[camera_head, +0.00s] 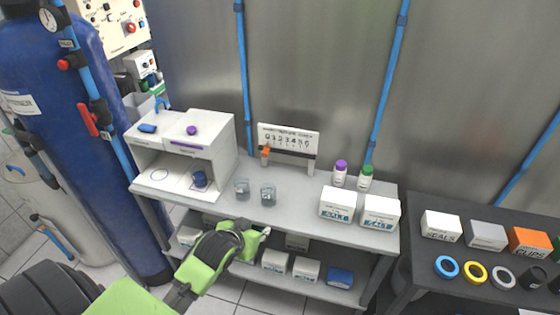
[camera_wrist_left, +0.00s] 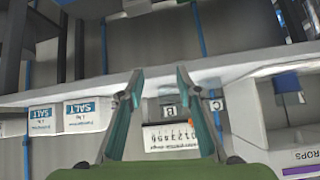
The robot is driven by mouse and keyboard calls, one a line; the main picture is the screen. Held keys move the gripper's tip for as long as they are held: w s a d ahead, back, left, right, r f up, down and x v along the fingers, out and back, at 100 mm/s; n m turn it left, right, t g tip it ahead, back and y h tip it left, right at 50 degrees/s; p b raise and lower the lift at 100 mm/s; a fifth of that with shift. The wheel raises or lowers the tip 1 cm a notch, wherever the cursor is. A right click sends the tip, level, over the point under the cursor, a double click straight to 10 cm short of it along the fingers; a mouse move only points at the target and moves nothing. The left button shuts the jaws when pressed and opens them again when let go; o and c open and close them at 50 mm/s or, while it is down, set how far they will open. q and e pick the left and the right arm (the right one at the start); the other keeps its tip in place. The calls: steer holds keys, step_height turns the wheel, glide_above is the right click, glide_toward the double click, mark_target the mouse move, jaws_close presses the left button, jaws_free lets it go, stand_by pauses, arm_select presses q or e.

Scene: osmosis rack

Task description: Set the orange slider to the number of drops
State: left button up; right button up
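The orange slider (camera_head: 266,150) sits at the left end of the white number scale (camera_head: 289,138), which stands at the back of the grey bench. Its digits run from 0 upward. The scale also shows in the left wrist view (camera_wrist_left: 172,140), behind the glasses. My left gripper (camera_head: 258,236) is at the bench's front edge, in front of and below the scale and clear of it. In the left wrist view its two fingers (camera_wrist_left: 159,72) are apart with nothing between them. The white drops unit (camera_head: 207,139) stands at the left of the bench. No drops can be made out. My right gripper is not in view.
Two lettered glasses (camera_head: 242,187) (camera_head: 267,195) stand on the bench between my gripper and the scale. A blue cup (camera_head: 200,179) sits in the drops unit. Salt boxes (camera_head: 342,203) and two capped bottles (camera_head: 340,174) stand to the right. Open bench lies before the scale.

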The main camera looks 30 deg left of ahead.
mark_target(264, 154)
arm_select(q)
steer(key=w+a+r+n+t+y, duration=0.1)
steer(key=w+a+r+t, duration=0.1)
steer(key=w+a+r, duration=0.35)
steer(key=w+a+r+n+t, duration=0.1)
steer(key=w+a+r+t, duration=0.1)
steer(key=r, duration=0.6)
steer(key=x, duration=0.4)
steer(key=p+x, duration=0.1)
steer(key=x, duration=0.4)
steer(key=p+x, duration=0.1)
steer(key=x, duration=0.3)
steer(key=shift+w+r, duration=0.2)
steer(key=shift+w, duration=0.1)
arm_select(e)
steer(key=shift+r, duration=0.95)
arm_select(q)
steer(key=shift+d, duration=0.1)
jaws_close()
